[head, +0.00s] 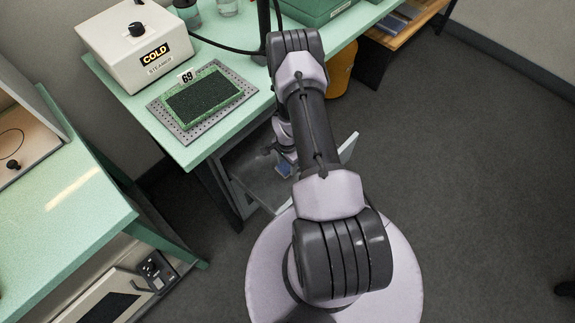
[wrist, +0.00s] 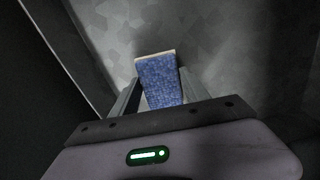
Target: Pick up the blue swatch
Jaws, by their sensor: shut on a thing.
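The blue swatch (wrist: 160,82) is a flat textured blue piece with a pale far edge. It lies between the two fingers of my gripper (wrist: 160,92) in the wrist view. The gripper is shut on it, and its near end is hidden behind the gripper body.
The swatch is inside or over a pale open compartment (head: 262,183) under the green table (head: 222,140). On the table are a steamer marked COLD (head: 130,50) and a green-framed dark pad (head: 203,97) numbered 69 on a perforated plate.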

